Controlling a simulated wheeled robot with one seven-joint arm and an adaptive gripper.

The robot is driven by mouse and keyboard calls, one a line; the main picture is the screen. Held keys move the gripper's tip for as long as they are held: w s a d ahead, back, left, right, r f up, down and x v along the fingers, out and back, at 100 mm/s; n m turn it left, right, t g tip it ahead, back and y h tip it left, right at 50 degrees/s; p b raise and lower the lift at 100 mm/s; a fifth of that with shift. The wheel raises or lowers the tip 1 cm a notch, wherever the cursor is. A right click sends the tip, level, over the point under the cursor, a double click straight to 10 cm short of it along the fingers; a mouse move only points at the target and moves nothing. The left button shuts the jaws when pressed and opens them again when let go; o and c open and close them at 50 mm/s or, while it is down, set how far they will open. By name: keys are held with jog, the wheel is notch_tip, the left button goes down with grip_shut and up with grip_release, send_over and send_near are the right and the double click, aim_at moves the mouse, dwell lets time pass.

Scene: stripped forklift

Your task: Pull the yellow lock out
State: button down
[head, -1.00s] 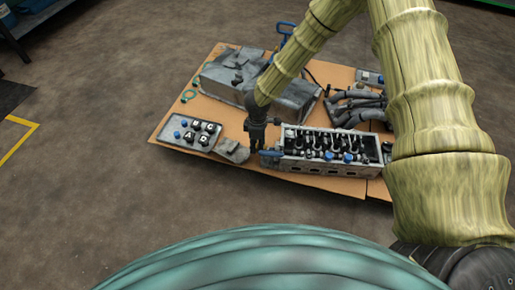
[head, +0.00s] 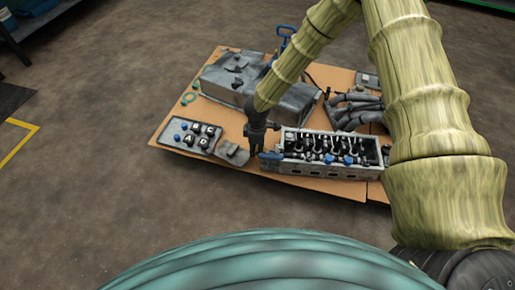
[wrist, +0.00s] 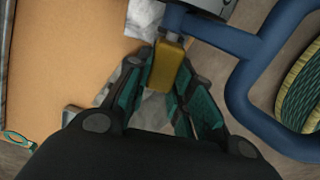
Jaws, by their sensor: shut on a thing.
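The yellow lock (wrist: 166,62) is a small block in the wrist view. It sits between the two fingers of my gripper (wrist: 166,80), which is shut on it. The lock's upper end meets a blue bar beside a pale metal part.
A thick blue loop handle (wrist: 238,88) lies close to the right of my fingers in the wrist view. A tray of lettered knobs (head: 188,137), a large grey casing (head: 225,75) and grey pipes (head: 352,110) lie on the cardboard (head: 222,168). Open floor surrounds it.

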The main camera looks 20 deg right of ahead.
jog(key=shift+w+a+p, duration=0.25)
jog(key=shift+a+p, duration=0.45)
jog(key=shift+p, duration=0.45)
jog(key=shift+w+a, duration=0.1)
jog(key=shift+a, duration=0.15)
jog(key=c, duration=1.5)
grip_release()
jog(key=shift+a, duration=0.1)
jog(key=shift+d, duration=0.2)
jog(key=shift+r, duration=0.1)
notch_tip(320, 180, up, 12)
jog(key=shift+f, duration=0.15)
